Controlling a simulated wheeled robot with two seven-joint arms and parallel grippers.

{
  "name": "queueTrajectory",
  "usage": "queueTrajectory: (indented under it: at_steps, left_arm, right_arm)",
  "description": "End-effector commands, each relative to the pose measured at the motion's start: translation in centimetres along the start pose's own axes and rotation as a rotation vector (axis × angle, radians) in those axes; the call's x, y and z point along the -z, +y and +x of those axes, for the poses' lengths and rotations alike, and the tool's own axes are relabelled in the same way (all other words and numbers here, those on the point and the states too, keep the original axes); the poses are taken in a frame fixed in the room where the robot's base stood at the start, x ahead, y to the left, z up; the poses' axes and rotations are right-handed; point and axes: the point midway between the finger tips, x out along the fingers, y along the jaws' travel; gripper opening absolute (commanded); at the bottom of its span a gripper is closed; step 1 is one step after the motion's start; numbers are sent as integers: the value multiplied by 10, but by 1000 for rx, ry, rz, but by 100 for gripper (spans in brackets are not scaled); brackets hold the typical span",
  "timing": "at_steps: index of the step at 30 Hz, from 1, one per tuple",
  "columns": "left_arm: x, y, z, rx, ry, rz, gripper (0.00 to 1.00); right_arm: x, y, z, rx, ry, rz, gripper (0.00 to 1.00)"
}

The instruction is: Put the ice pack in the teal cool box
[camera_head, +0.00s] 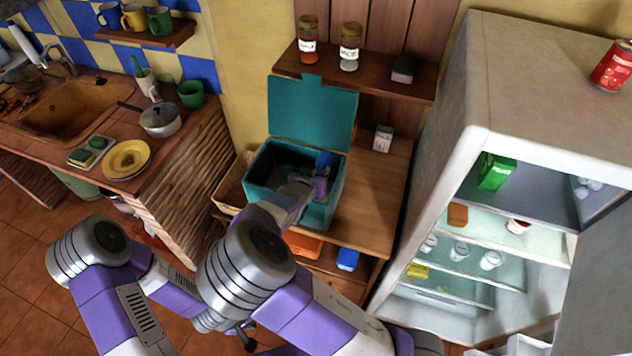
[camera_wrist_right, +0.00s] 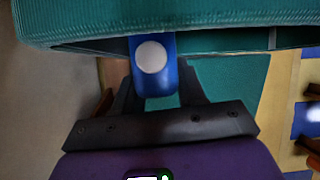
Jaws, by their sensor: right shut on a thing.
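The teal cool box (camera_head: 318,214) stands on the wooden counter in the head view, its lid (camera_head: 312,110) raised at the back. My right gripper (camera_head: 320,178) is at the box's open top, toward its right side. It is shut on the blue ice pack (camera_head: 324,158), which shows just beyond the fingers. In the right wrist view the ice pack (camera_wrist_right: 158,84), with a white round spot, sits between the dark fingers. Teal fabric of the cool box (camera_wrist_right: 200,20) crosses the top and hides the pack's far end. My left gripper does not show.
A wooden shelf (camera_head: 365,78) with two jars is above the cool box. A small white carton (camera_head: 383,138) stands to its right, and a woven basket (camera_head: 230,190) to its left. The open fridge (camera_head: 480,90) is at the right. The counter right of the box is mostly clear.

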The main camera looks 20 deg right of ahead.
Motion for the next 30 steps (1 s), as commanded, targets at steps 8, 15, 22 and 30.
queueTrajectory:
  at_steps: [8,15,22,30]
  left_arm:
    - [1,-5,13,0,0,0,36]
    - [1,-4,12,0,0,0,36]
    - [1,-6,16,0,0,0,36]
    - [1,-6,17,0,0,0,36]
  right_arm:
    - [-27,-3,15,0,2,1,0]
    - [-27,-3,15,0,2,1,0]
    - [-34,-4,19,0,1,-1,0]
    - [-40,-4,20,1,-8,-7,48]
